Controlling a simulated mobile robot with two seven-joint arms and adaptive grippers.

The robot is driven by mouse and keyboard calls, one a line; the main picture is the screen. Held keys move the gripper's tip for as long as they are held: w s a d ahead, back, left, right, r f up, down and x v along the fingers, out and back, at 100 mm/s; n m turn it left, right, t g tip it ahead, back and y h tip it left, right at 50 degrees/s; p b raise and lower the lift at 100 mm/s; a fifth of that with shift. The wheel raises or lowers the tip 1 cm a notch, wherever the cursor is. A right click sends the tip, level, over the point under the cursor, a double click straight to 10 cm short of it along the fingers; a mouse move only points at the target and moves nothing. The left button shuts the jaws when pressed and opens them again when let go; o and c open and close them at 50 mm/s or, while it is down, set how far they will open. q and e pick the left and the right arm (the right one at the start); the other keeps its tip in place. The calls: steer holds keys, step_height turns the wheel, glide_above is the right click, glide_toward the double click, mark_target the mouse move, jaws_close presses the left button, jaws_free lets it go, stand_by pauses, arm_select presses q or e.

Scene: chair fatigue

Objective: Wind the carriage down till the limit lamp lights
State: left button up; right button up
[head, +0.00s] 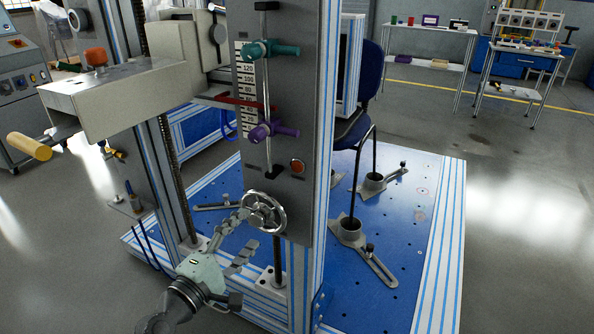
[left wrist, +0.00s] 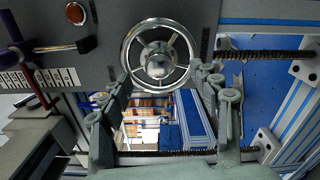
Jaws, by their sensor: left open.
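The handwheel (head: 264,212) is a chromed spoked wheel low on the grey column panel; it also shows in the left wrist view (left wrist: 158,52). My left gripper (head: 250,234) is open at the wheel, its fingers pointing towards it. In the left wrist view my left gripper (left wrist: 162,80) has one finger on each side of the wheel's lower part; contact is unclear. The carriage (head: 130,96) is a pale box arm at upper left. A red pointer (head: 228,100) lies across the scale (head: 244,90). The lamp (head: 297,166) looks dull orange-red, with no clear glow.
A teal clamp (head: 270,49) and a purple clamp (head: 272,130) sit on the rod beside the scale, above and below the pointer. A lead screw (head: 177,180) runs left of the panel. A chair (head: 362,110) stands behind on the blue base plate (head: 400,215).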

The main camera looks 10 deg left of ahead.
mark_target(256, 220)
arm_select(q)
steer(key=shift+r, duration=0.1)
steer(key=shift+w, duration=0.1)
steer(key=shift+p+x, duration=0.45)
steer(key=shift+x, duration=2.2)
steer(key=shift+r, duration=0.1)
steer(key=shift+o, duration=1.4)
steer(key=shift+d, duration=0.1)
steer(key=c, duration=0.6)
steer(key=shift+r, duration=0.1)
steer(key=shift+c, duration=0.6)
